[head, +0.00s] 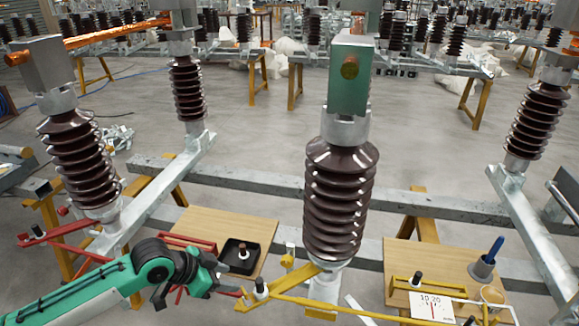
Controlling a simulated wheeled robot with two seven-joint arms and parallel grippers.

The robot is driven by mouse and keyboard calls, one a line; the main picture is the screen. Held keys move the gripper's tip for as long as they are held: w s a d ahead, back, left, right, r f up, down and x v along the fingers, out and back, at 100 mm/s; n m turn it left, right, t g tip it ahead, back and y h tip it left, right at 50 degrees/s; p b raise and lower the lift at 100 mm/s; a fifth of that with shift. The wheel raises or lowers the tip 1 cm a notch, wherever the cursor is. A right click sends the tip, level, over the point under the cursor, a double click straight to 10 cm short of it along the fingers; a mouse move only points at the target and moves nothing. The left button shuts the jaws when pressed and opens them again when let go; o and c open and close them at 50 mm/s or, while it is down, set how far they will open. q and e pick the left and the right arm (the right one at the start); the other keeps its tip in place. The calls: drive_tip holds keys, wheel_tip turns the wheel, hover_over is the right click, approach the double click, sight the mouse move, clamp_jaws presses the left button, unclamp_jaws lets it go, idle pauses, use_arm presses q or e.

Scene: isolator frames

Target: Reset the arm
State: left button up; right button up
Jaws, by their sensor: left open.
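My left arm (75,298), green and white with black joints, reaches in from the lower left. Its left gripper (236,280) is open, with nothing seen between its fingers. It is beside the black square tray (228,262) and left of the yellow lever's end with its dark-topped peg (260,287). Whether the fingers touch the tray or the lever I cannot tell. My right gripper is not in view.
A brown ribbed insulator (338,200) stands at the centre, with others at left (78,160) and right (535,120). Wooden boards lie left (190,222) and right (435,258); the right one bears a blue-handled tool in a cup (483,268). Grey floor (255,130) is open behind.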

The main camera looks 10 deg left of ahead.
use_arm(q)
drive_tip(key=s+d+f+n+y, duration=0.1)
drive_tip(key=s+d+f, duration=0.5)
drive_tip(key=s, duration=0.3)
drive_tip(key=s+a+f+n+g+y, duration=0.1)
drive_tip(key=s+f+n+y, duration=0.15)
drive_tip(key=s, duration=0.45)
drive_tip(key=s+a+f+n+g+y, duration=0.1)
drive_tip(key=s+a+n+g+y, duration=0.1)
drive_tip(key=s+n, duration=0.3)
wheel_tip(320, 180, down, 32)
drive_tip(key=s+m, duration=0.2)
drive_tip(key=s+a+f+g, duration=0.2)
drive_tip(key=s+a+f, duration=0.1)
drive_tip(key=s+f, duration=1.5)
drive_tip(key=shift+s+f, duration=0.15)
drive_tip(key=shift+s, duration=0.1)
drive_tip(key=shift+y, duration=0.25)
